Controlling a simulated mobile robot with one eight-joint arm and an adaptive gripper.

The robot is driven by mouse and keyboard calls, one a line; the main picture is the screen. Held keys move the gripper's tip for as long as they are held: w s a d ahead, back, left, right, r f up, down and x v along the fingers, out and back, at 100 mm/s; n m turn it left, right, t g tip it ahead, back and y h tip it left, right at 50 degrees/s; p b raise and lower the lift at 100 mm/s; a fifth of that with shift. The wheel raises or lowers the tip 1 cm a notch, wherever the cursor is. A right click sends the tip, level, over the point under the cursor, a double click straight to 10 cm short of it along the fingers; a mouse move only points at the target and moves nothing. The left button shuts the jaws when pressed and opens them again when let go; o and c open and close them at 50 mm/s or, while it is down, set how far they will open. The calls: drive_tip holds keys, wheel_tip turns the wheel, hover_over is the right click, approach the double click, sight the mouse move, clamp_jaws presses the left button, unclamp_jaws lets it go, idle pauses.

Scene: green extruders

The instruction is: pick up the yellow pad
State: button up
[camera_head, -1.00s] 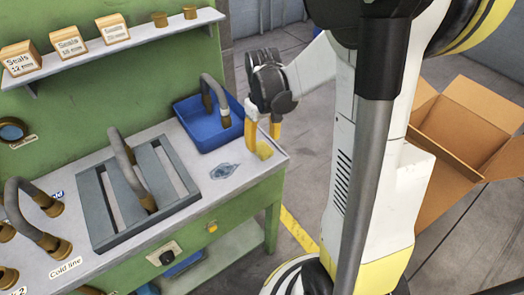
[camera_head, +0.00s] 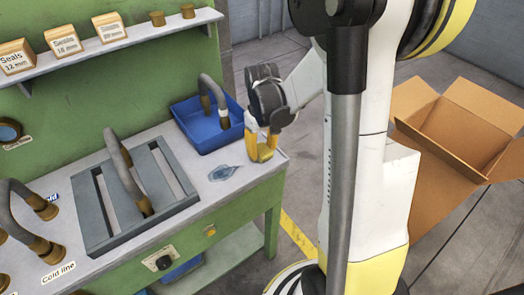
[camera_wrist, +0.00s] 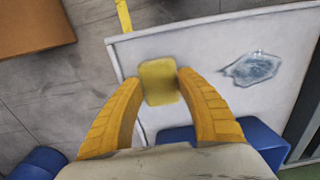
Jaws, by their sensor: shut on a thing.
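The yellow pad (camera_wrist: 159,82) is between the two yellow fingertips of my gripper (camera_wrist: 160,88) in the wrist view. In the head view the pad (camera_head: 265,153) shows between the fingers of my gripper (camera_head: 262,148), over the front right corner of the workbench. My gripper is shut on the pad, with a finger against each side. Whether the pad still touches the bench top is hard to tell.
A wet patch (camera_head: 224,173) lies on the bench (camera_head: 238,188) to the left. A grey slatted rack (camera_head: 97,232) is further left. An open cardboard box (camera_head: 420,190) is at the right.

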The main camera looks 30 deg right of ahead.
sight(262, 149)
drive_tip(key=shift+r, duration=0.1)
wheel_tip(262, 149, up, 5)
drive_tip(key=shift+f+p, duration=0.2)
drive_tip(key=shift+p, duration=0.95)
drive_tip(key=s+d+r+p, duration=0.3)
drive_tip(key=s+d+r, duration=0.3)
drive_tip(key=s+d, duration=0.2)
drive_tip(key=shift+s, duration=0.25)
drive_tip(key=shift+r, duration=0.1)
drive_tip(key=shift+o, duration=1.1)
drive_tip(key=shift+c, duration=1)
drive_tip(key=shift+w, duration=0.1)
